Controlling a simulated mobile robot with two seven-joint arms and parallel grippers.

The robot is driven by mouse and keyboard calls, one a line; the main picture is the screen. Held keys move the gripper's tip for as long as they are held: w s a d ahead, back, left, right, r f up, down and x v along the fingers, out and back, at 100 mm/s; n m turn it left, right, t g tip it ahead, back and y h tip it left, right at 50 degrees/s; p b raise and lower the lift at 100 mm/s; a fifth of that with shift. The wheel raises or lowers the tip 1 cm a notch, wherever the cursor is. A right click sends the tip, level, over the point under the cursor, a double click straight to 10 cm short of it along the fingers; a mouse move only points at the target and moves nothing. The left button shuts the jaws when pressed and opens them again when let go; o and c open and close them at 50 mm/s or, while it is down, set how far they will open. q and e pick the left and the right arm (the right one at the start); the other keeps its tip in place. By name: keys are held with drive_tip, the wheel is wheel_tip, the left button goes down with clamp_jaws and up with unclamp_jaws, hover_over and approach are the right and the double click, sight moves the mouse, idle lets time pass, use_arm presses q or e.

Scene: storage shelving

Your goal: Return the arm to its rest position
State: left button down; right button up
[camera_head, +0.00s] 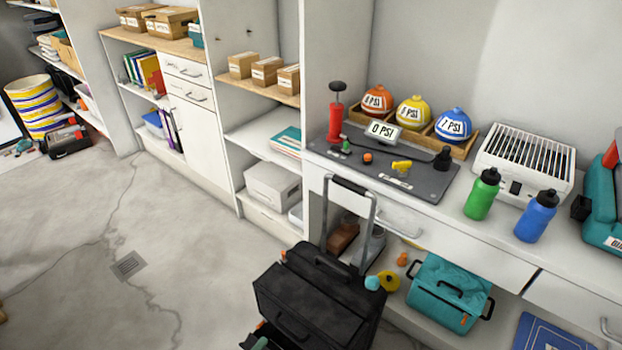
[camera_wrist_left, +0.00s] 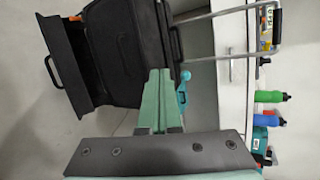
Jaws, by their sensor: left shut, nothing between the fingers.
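My left gripper (camera_wrist_left: 160,72) shows in the left wrist view as two pale green fingers, closed together with nothing between them. It points toward the black wheeled case (camera_wrist_left: 125,50), and I cannot tell how far apart they are. In the head view a small green piece at the bottom edge, by the case's open lower drawer, looks like the tip of my left gripper (camera_head: 260,343). The black case (camera_head: 318,300) stands on the floor with its grey pull handle (camera_head: 350,190) raised. My right gripper is in neither view.
A white counter (camera_head: 500,225) holds a green bottle (camera_head: 481,195), a blue bottle (camera_head: 537,216) and a grey mat (camera_head: 430,183). A teal bag (camera_head: 447,293) sits on the shelf below. Open concrete floor (camera_head: 75,240) lies to the left, with shelving behind.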

use_arm(q)
drive_tip(key=s+a+r+n+g+y, duration=0.25)
drive_tip(key=s+n, duration=0.75)
drive_tip(key=n, duration=1.2)
wheel_tip(320, 180, up, 11)
drive_tip(key=s+a+n+p, duration=0.1)
drive_tip(key=a+p, duration=0.1)
drive_tip(key=p, duration=1.2)
drive_tip(key=shift+s+a+r, duration=0.2)
drive_tip(key=shift+s+a, duration=0.05)
drive_tip(key=shift+s, duration=0.05)
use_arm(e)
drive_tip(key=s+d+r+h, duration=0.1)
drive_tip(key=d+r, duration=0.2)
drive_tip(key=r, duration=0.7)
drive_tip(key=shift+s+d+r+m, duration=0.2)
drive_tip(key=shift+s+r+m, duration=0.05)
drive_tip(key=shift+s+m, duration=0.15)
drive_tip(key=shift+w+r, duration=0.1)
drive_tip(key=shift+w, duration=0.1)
